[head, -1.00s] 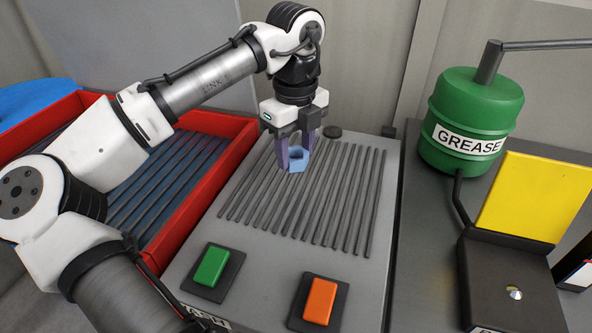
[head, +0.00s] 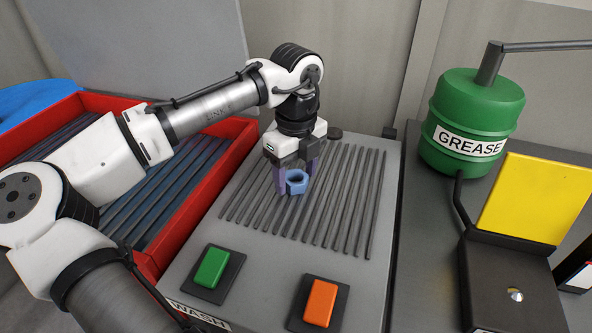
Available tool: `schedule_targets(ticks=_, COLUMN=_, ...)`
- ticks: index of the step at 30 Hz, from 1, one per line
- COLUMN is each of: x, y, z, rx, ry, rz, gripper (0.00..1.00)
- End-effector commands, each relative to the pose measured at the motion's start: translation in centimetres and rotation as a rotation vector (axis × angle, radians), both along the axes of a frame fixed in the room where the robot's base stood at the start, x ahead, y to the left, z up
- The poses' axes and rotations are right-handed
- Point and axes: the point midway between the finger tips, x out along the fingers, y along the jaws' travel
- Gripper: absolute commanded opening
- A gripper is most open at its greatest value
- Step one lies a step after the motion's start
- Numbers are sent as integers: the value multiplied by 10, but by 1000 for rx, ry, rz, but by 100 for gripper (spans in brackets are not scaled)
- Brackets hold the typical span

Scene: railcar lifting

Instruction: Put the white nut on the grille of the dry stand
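A hex nut (head: 297,187), blue in the picture rather than white, is between the purple fingers of my gripper (head: 296,178). My gripper points down and appears shut on the nut, with a finger on each side. The nut is upright, hole facing up, low over the upper middle of the grille (head: 335,200). I cannot tell whether it touches the bars. This grille of dark parallel bars lies on a grey stand (head: 262,270) whose front label reads WASH. I see no stand labelled dry.
A green button (head: 212,268) and an orange button (head: 320,302) are at the stand's front. A red-walled bin (head: 215,205) with bars inside is to the left. A green GREASE drum (head: 472,110) and a yellow plate (head: 530,200) stand to the right.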

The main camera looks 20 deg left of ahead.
Motion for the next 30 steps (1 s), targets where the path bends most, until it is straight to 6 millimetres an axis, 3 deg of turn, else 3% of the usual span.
schedule_targets(ticks=12, x=0, y=0, z=5, rx=1, ry=0, rz=1, gripper=65)
schedule_targets(ticks=17, x=1, y=-1, z=32, rx=-3, ry=-4, rz=-1, gripper=65)
schedule_targets(ticks=24, x=1, y=-1, z=85, rx=-3, ry=-4, rz=0, gripper=65)
schedule_targets(ticks=30, x=0, y=0, z=115, rx=0, ry=-1, rz=1, gripper=65)
